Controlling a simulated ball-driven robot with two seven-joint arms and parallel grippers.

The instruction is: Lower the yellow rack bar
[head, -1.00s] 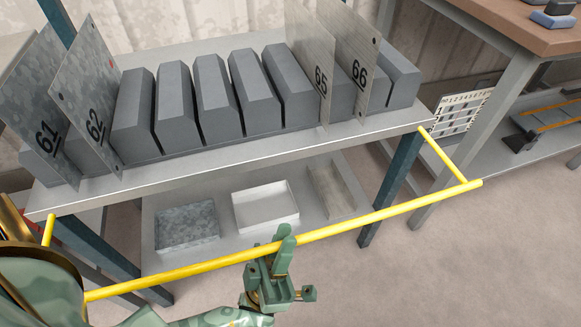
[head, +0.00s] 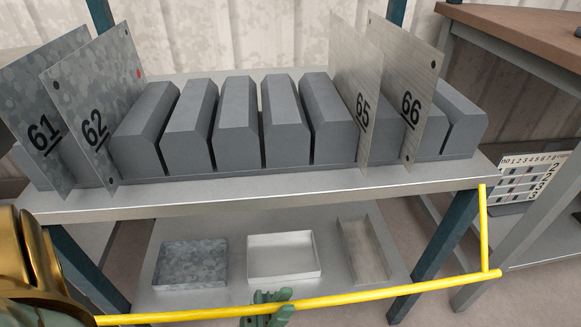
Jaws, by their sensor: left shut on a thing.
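The yellow rack bar (head: 355,298) runs across the front of the rack, low in the head view. Its right side arm (head: 484,230) goes up to the right end of the rack's top shelf. The bar's long rail sits below the shelf edge and in front of it. My green left gripper (head: 268,306) is shut on the rail near its middle; its lower part is cut off by the bottom edge. My right gripper is not in view.
The rack's top shelf (head: 300,184) holds grey blocks and numbered plates 61, 62, 65 and 66. Trays lie on the lower shelf, including a white tray (head: 284,258). A brown-topped bench (head: 510,35) stands at the right.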

